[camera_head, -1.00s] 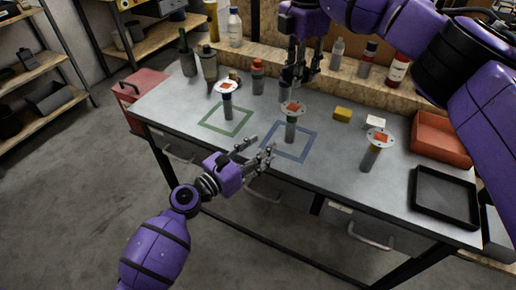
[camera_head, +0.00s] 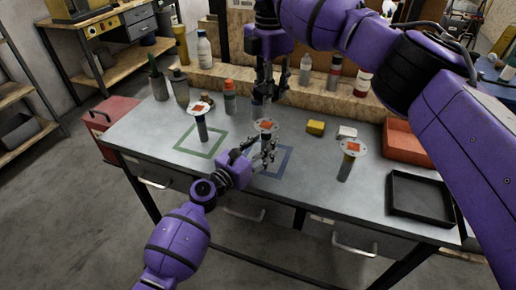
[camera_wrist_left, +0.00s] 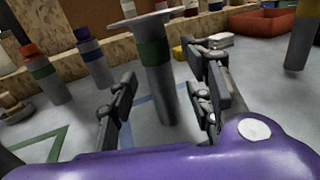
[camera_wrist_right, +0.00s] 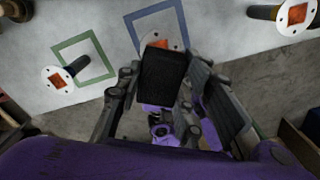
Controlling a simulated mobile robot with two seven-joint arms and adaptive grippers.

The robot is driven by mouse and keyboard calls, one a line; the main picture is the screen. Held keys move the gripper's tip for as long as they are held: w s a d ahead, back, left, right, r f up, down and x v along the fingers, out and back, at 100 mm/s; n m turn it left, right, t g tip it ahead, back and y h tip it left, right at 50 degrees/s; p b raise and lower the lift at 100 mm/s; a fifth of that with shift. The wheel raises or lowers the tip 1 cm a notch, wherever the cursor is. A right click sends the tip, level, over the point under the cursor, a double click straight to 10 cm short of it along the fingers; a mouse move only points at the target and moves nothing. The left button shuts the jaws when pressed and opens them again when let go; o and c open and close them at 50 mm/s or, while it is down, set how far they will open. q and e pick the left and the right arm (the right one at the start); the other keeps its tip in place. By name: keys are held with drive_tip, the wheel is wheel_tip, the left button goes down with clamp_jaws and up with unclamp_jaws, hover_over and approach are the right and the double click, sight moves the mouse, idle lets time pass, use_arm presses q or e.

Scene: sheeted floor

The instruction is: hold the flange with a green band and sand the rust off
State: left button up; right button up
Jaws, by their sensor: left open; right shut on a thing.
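The flange with a green band (camera_wrist_left: 152,52) stands upright between the fingers of my open left gripper (camera_wrist_left: 162,98) in the left wrist view, with gaps on both sides. In the head view its round white plate with an orange-brown rust patch (camera_head: 265,126) shows above my left gripper (camera_head: 264,152), at the blue square outline. My right gripper (camera_head: 260,92) is above this flange. It is shut on a dark block (camera_wrist_right: 163,78), which partly covers the plate in the right wrist view.
A blue-banded flange (camera_head: 202,131) stands in the green outline (camera_head: 178,146). A yellow-banded flange (camera_head: 346,168) stands to the right. Several bottles stand at the back.

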use_arm(q)
clamp_jaws()
unclamp_jaws()
drive_tip(key=shift+s, duration=0.1)
